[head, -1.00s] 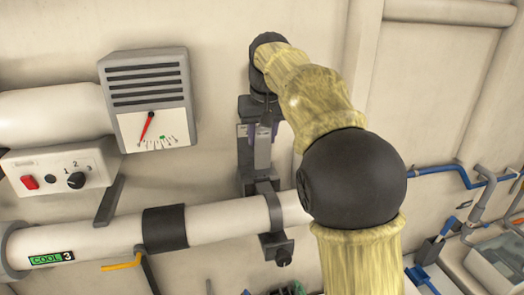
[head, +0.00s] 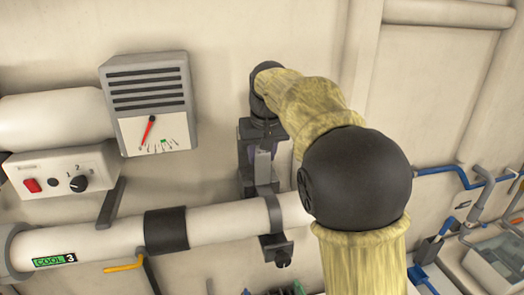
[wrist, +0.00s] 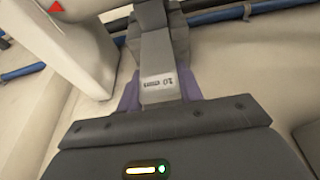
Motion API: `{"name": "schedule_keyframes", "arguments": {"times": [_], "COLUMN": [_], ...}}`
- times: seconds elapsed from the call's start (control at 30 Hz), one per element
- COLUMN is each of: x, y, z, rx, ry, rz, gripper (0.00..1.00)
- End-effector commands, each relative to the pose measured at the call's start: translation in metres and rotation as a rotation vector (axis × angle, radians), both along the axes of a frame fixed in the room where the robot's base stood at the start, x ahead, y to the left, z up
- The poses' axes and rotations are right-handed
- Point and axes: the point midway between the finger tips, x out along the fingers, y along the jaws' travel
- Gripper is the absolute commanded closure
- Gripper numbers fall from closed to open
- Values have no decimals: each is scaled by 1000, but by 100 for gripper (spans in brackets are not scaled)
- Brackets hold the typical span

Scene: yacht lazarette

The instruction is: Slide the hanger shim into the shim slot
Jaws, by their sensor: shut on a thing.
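The hanger shim (wrist: 158,82) is a narrow grey strip with a printed mark that seems to read 2.0 in the wrist view. My gripper (wrist: 160,94) is shut on it, with a purple finger pad on either side. In the head view my gripper (head: 262,147) is at the top of the dark hanger bracket (head: 246,177) on the wall, above the pipe. The shim's far end runs along the grey hanger block in the wrist view (wrist: 178,38). The shim slot is not clearly visible, so I cannot tell how deep the shim sits.
A white pipe (head: 110,238) runs below, with a dark sleeve (head: 166,229) and a yellow-handled lever (head: 124,265). A pipe clamp with a knob (head: 281,257) hangs under the bracket. A vented gauge box (head: 148,100) is at left. Blue pipes (head: 445,169) are at right.

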Motion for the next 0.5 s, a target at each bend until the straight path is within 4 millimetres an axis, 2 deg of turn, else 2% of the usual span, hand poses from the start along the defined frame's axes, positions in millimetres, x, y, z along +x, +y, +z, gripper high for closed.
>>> {"name": "schedule_keyframes", "arguments": {"times": [0.27,0.3,0.37,0.5], "x": [0,0,0,0], "y": [0,0,0,0], "z": [-5,-4,-4,-4], "rx": [0,0,0,0], "ry": [0,0,0,0], "rz": [0,0,0,0], "gripper": [93,56,44,42]}}
